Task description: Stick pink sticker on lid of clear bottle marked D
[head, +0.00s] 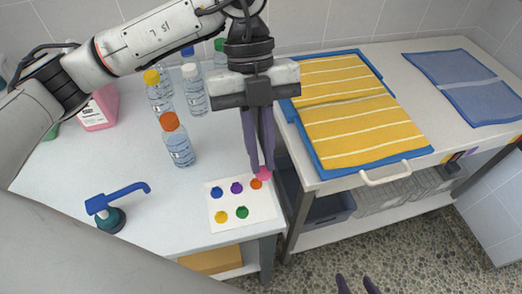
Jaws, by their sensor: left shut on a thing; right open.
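My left gripper (262,168) points down over the white sticker sheet (230,227) at the table's front right corner. It is shut on the pink sticker (264,174), at the sheet's upper right corner; I cannot tell whether the sticker is clear of the sheet. Several clear bottles stand at the back: an orange-lidded bottle (178,146) nearest, then a yellow-lidded bottle (160,95) and a white-lidded bottle (194,95). Blue and green lids show behind, partly hidden by my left arm. No letter D is readable. My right gripper (356,287) is open and empty at the bottom edge.
Blue, purple, orange, yellow and green stickers are on the sheet. A yellow striped towel (360,130) lies on the right-hand counter. The table's middle is clear.

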